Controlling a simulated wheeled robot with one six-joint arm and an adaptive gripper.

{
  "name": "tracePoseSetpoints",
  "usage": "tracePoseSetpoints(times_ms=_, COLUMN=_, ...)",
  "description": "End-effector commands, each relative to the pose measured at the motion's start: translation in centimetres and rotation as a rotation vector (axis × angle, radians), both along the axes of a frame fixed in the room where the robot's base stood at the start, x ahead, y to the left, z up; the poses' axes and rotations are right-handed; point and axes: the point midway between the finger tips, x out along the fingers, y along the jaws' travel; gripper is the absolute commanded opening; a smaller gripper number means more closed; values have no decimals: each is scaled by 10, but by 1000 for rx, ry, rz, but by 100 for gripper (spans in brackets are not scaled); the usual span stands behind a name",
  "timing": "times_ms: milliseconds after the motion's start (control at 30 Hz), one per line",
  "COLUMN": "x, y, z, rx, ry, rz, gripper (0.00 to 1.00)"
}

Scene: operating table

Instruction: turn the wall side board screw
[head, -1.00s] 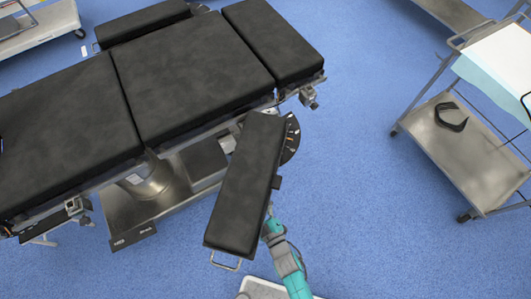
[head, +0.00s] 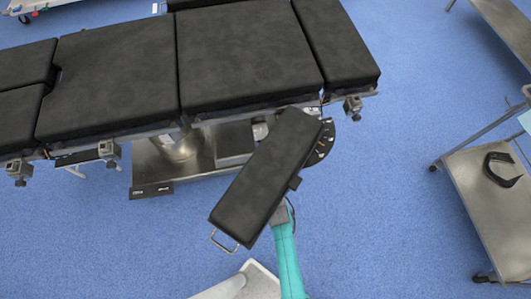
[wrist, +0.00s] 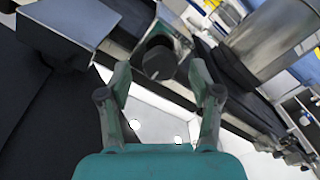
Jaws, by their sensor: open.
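A black padded side board (head: 265,175) juts out at an angle from the near side of the operating table (head: 105,75). I cannot tell from the frames whether it is the wall side one. In the wrist view a dark round screw knob (wrist: 158,62) sits at a metal block. My gripper (wrist: 160,78) is open, its two fingers on either side of the knob's lower end in the picture. Nothing is held, and I cannot tell whether the fingers touch the knob. In the head view the board hides the screw and most of my gripper.
A steel trolley (head: 465,200) with a black curved item (head: 500,170) on it stands at the right. Clamps (head: 353,108) stick out from the table's rail. Blue floor (head: 385,240) is clear between the board and the trolley.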

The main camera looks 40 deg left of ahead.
Motion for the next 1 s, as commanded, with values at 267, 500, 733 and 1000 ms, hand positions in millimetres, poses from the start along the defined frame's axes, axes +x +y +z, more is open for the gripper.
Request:
tracePoseSetpoints(times_ms=267, x=10, y=12, z=0, rx=0, ry=2, rz=0, gripper=64)
tracePoseSetpoints(times_ms=500, x=11, y=12, z=0, rx=0, ry=1, rz=-1, gripper=64)
tracePoseSetpoints(times_ms=733, x=11, y=12, z=0, rx=0, ry=1, rz=-1, gripper=11)
tracePoseSetpoints(times_ms=1000, x=11, y=12, z=0, rx=7, ry=9, rz=-1, gripper=4)
